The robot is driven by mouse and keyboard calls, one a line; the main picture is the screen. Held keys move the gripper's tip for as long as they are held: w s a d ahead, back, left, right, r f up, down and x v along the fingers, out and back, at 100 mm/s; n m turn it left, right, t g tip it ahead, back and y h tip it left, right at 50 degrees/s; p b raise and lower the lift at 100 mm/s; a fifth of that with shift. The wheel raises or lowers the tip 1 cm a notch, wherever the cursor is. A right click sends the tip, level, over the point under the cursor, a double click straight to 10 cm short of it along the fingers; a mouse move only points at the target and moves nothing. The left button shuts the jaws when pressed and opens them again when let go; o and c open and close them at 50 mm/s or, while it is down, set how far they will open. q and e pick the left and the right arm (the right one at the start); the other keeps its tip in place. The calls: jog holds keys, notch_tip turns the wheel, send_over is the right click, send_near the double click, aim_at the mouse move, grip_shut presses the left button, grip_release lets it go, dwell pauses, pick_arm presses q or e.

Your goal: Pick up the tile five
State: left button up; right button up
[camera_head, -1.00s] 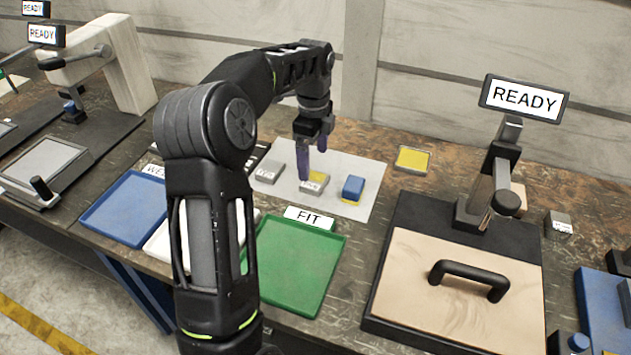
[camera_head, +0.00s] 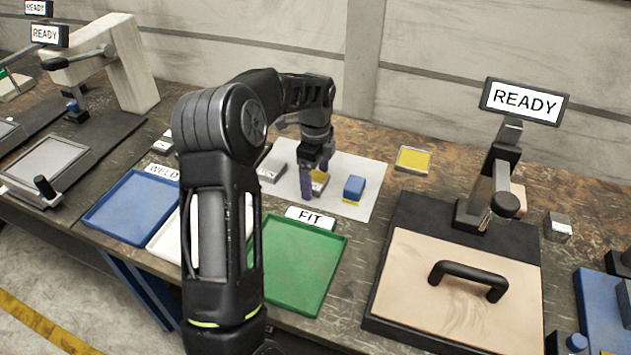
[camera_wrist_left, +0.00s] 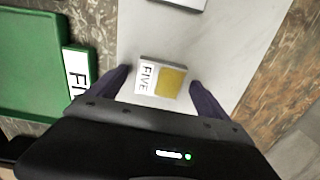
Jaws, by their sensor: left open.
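The tile five (camera_wrist_left: 160,79) is a small grey block with a yellow patch and a white label reading FIVE. It lies on the white sheet (camera_wrist_left: 240,40). In the head view the tile (camera_head: 319,180) is partly hidden by my left gripper (camera_head: 315,183). In the left wrist view my left gripper (camera_wrist_left: 160,88) is open, with one purple finger on each side of the tile and gaps between. I cannot tell exactly how low the fingertips are. My right gripper is in neither view.
A blue block on a yellow base (camera_head: 354,188) stands right of the tile, and a grey labelled block (camera_head: 270,172) left of it. A green tray (camera_head: 300,265) with a FIT sign is in front. A blue tray (camera_head: 132,207) and a press with a READY sign (camera_head: 523,101) flank these.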

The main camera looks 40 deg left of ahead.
pick_arm(q)
jog(key=shift+c, duration=0.4)
grip_shut()
dwell(0.9)
